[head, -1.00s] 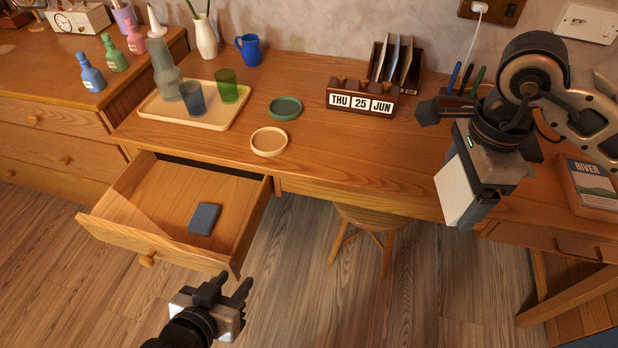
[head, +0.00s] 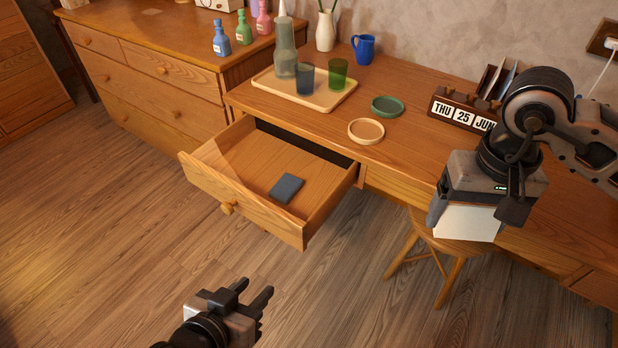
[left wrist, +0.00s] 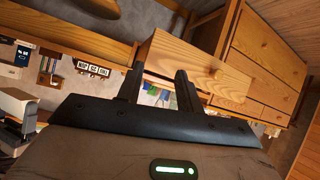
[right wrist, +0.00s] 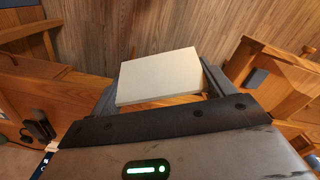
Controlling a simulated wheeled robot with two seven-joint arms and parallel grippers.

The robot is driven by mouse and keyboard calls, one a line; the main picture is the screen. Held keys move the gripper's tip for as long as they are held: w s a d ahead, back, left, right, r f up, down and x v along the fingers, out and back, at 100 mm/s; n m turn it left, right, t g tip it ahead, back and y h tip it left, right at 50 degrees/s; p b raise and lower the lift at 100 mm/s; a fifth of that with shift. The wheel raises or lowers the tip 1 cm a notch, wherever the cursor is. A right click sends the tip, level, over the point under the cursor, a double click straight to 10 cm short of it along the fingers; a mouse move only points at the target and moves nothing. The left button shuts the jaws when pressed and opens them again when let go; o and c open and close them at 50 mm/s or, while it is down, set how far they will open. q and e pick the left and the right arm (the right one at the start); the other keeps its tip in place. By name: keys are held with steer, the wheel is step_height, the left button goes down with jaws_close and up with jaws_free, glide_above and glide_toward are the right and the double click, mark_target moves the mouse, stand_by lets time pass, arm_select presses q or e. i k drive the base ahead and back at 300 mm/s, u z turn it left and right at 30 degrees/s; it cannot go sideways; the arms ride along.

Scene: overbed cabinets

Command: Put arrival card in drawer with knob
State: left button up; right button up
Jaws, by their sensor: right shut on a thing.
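The drawer with a round knob (head: 228,208) is pulled out of the desk. In the head view its open interior (head: 255,160) holds a small dark blue-grey item (head: 286,188). My right gripper (right wrist: 160,90) is shut on a white card (right wrist: 158,77), seen flat between its fingers in the right wrist view. In the head view the card (head: 466,222) hangs below my right wrist, to the right of the drawer, over the stool. My left gripper (head: 258,300) is open and empty, low in front of the drawer. In the left wrist view its fingers (left wrist: 161,85) stand apart.
The desk top holds a wooden tray (head: 318,103) with glasses and a bottle, a green dish (head: 387,106), a tan dish (head: 366,131) and a date block (head: 460,112). A stool (head: 440,243) stands under the desk. A dresser (head: 150,75) is at left.

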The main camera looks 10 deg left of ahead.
mark_target(303, 175)
steer(key=z, duration=0.7)
steer(key=k, duration=0.15)
steer(key=u, duration=2.3)
steer(key=i, duration=0.75)
steer(key=z, duration=0.65)
steer(key=i, duration=0.65)
steer(key=z, duration=0.7)
